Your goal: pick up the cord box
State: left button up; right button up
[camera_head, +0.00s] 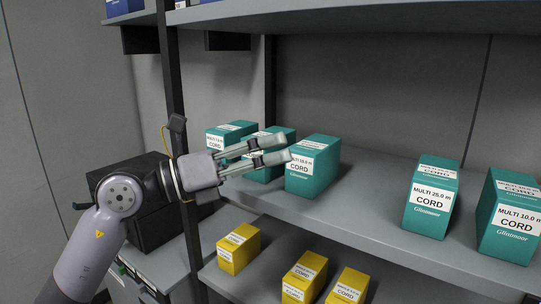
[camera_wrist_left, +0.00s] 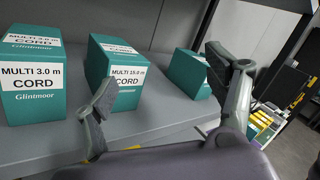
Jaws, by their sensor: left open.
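Several teal cord boxes stand upright on the grey middle shelf (camera_head: 370,205). In the head view three are in a left group: a far-left box (camera_head: 217,138), a middle box partly hidden by my fingers, and a right box (camera_head: 312,170). Two more stand apart at the right: a "MULTI 25.0 m" box (camera_head: 430,205) and a "MULTI 10.0 m" box (camera_head: 512,225). My left gripper (camera_head: 286,147) is open and empty in front of the left group. The left wrist view shows a "MULTI 3.0 m" box (camera_wrist_left: 30,95), a "MULTI 15.0 m" box (camera_wrist_left: 122,95) and a third box (camera_wrist_left: 186,75) near one finger.
Yellow boxes (camera_head: 303,278) stand on the lower shelf. Dark shelf posts (camera_head: 180,125) rise beside my left arm, and an upper shelf (camera_head: 350,12) hangs above. Black cases (camera_head: 135,175) sit at the left. The middle shelf is clear between the teal groups.

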pick_arm(q)
jog(key=w+a+r+m+t+y, duration=0.1)
jog(key=w+a+t+y, duration=0.15)
jog(key=a+y, duration=0.2)
jog(key=n+t+y, duration=0.1)
jog(key=t+y, duration=0.1)
jog(key=y, duration=0.3)
send_near(270, 133)
jog(key=p+x, duration=0.4)
jog(key=shift+w+f, duration=0.25)
jog(key=shift+f, duration=0.15)
jog(key=p+x, duration=0.1)
jog(key=x, duration=0.1)
jog(key=p+x, duration=0.2)
jog(key=shift+w+d, duration=0.1)
jog(key=shift+d, duration=0.35)
jog(key=shift+w+d+f, duration=0.15)
jog(key=shift+w+f, duration=0.05)
jog(key=shift+w, duration=0.05)
jog(key=shift+c, duration=0.2)
